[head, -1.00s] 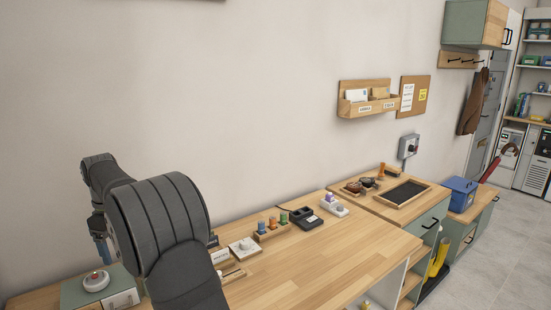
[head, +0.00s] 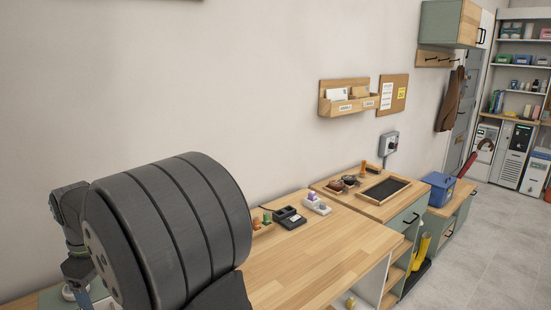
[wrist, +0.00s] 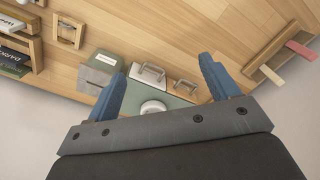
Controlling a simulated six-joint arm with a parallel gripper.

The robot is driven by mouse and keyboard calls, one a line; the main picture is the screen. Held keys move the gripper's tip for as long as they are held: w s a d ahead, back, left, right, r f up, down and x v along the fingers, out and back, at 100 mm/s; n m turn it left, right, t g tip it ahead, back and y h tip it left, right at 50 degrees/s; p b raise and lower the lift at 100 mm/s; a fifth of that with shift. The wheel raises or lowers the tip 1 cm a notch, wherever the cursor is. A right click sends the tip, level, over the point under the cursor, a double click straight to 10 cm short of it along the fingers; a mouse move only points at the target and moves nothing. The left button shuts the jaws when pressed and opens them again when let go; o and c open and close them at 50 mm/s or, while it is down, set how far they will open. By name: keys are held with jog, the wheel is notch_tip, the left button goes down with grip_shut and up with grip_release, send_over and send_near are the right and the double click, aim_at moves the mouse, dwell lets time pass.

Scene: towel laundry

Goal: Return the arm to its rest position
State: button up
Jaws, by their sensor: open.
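My gripper (wrist: 162,92) shows in the wrist view with its two blue fingers spread wide apart and nothing between them. Beyond the fingers lies a grey-green box top with a round white knob (wrist: 153,108), partly hidden by the gripper body. In the head view my dark grey arm fills the lower left, large and close to the camera. A small part of the blue gripper shows at its left edge; the fingertips are hidden there.
A wooden counter (head: 300,262) runs along the wall, its middle clear. A black device (head: 290,218) and a dark-topped tray (head: 385,189) stand toward the back. A blue bin (head: 438,188) is farther right. Metal handles (wrist: 152,72) show in the wrist view.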

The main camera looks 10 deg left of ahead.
jog(key=s+d+f, duration=0.4)
jog(key=s+d, duration=0.4)
jog(key=s, duration=0.2)
jog(key=s+a+f, duration=0.3)
jog(key=a, duration=0.2)
jog(key=shift+f, duration=0.3)
jog(key=shift+s+a, duration=0.1)
jog(key=o, duration=0.4)
jog(key=shift+w+r, duration=0.1)
jog(key=shift+w, duration=0.2)
jog(key=shift+o, duration=0.2)
jog(key=w+d+r+m+t, duration=0.1)
jog(key=w+d+r+m, duration=0.15)
jog(key=w, duration=0.85)
jog(key=w+d+r+m+t, duration=0.1)
jog(key=w+r+m, duration=0.15)
jog(key=w, duration=0.75)
jog(key=w+d+r+m+t, duration=0.1)
jog(key=w+d+r, duration=0.15)
jog(key=w, duration=0.85)
jog(key=w+d+r+m+t+h, duration=0.15)
jog(key=w+d+r, duration=0.25)
jog(key=w+d, duration=0.4)
jog(key=w+a+x, duration=0.1)
jog(key=x, duration=0.9)
jog(key=shift+w+m, duration=0.2)
jog(key=shift+m, duration=0.15)
